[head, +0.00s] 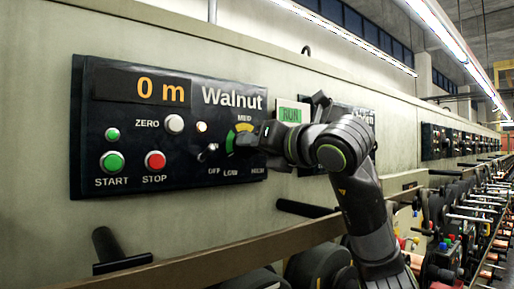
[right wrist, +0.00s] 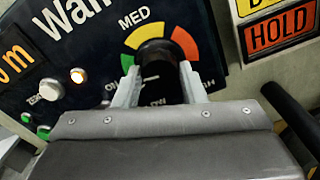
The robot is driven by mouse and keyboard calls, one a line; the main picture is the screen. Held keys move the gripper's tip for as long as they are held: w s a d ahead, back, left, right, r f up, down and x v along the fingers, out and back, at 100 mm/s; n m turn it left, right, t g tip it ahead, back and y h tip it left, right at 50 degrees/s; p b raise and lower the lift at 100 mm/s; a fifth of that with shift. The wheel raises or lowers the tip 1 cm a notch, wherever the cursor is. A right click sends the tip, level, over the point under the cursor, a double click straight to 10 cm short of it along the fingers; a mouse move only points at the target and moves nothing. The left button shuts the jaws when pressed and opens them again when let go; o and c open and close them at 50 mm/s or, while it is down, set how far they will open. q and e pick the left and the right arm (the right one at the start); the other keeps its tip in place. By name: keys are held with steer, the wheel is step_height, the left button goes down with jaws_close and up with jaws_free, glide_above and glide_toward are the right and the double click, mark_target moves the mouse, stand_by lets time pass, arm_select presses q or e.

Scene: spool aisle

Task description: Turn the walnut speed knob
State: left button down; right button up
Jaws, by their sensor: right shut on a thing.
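The Walnut panel (head: 85,130) is a dark plate on the left wall with a display reading 0 m. Its speed knob (right wrist: 156,52) is black and round, seen in the right wrist view inside a green, yellow and red arc. MED stands above the arc. My right gripper (right wrist: 160,82) is shut on the knob, one pale finger on each side. In the head view my right gripper (head: 252,138) covers the knob, and part of the coloured arc shows beside it. My left gripper is not in view.
A white ZERO button (head: 174,124), a small toggle (head: 207,152), a green START button (head: 112,162) and a red STOP button (head: 155,161) sit left of the knob. A RUN sign (head: 290,115) is on the wall to the right. A rail (head: 120,280) runs below.

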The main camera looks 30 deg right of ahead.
steer(key=o, duration=1)
steer(key=s+b, duration=0.2)
steer(key=s, duration=0.3)
steer(key=s+d+b, duration=0.1)
steer(key=s+b, duration=0.1)
steer(key=s, duration=0.4)
steer(key=s+b, duration=0.2)
steer(key=s, duration=0.4)
steer(key=shift+s+d, duration=0.2)
steer(key=shift+s, duration=0.05)
